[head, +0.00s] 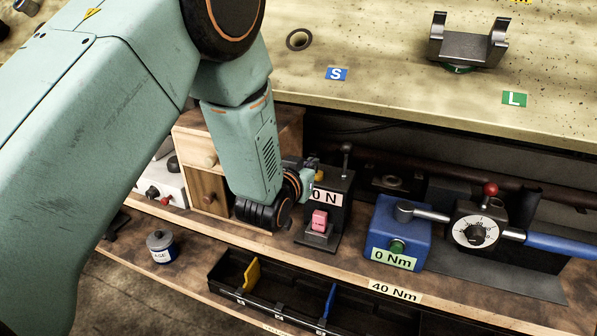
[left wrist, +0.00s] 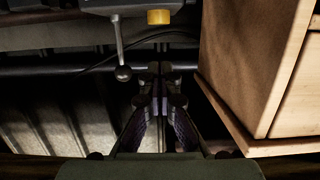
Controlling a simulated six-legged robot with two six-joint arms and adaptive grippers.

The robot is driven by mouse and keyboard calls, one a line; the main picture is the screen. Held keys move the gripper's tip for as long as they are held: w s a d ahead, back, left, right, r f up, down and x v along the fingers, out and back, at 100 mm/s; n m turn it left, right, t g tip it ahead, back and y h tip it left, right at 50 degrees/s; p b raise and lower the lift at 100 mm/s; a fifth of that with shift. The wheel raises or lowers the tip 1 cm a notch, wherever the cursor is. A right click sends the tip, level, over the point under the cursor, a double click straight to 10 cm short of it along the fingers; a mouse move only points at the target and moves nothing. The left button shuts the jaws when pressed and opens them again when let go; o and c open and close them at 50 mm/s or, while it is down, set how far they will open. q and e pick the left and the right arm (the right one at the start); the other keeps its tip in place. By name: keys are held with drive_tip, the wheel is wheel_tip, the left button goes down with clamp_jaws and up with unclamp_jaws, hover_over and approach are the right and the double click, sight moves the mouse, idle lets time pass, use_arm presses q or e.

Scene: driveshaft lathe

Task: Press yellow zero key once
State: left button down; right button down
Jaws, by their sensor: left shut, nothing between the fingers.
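The yellow key (head: 319,174) is a small block on the black device (head: 340,190) labelled "0 N", just beyond my left gripper and partly hidden by it. In the left wrist view the yellow key (left wrist: 159,17) shows at the top centre, ahead of the fingertips and apart from them. My left gripper (head: 304,168) reaches in beside the upper left of the device, mostly hidden behind its own wrist. Its fingers (left wrist: 160,72) are shut and empty in the left wrist view. My right gripper is in neither view.
A lever with a dark ball (left wrist: 123,73) hangs left of the fingers. A wooden drawer box (head: 207,187) stands close on the left. A pink button (head: 319,220) is on the device's front. A blue torque box (head: 398,225) stands to the right. The bench (head: 400,60) overhangs behind.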

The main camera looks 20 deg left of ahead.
use_arm(q)
drive_tip(key=shift+v, duration=3.4)
drive_tip(key=s+a+f+g+b, duration=0.1)
drive_tip(key=s+f+g+b, duration=0.3)
drive_tip(key=f, duration=0.5)
drive_tip(key=s+f+g+b, duration=0.1)
drive_tip(key=s+f+g, duration=0.1)
drive_tip(key=s+f, duration=0.55)
drive_tip(key=s+a+f+g+b, duration=0.1)
drive_tip(key=s+f+g+b, duration=0.25)
drive_tip(key=f, duration=0.75)
drive_tip(key=s+f+g+b, duration=0.6)
drive_tip(key=s+f+b, duration=0.2)
drive_tip(key=s+f, duration=1.1)
drive_tip(key=s, duration=0.4)
drive_tip(key=shift+a+n+y, duration=0.3)
drive_tip(key=shift+a+n, duration=0.1)
drive_tip(key=shift+w, duration=0.15)
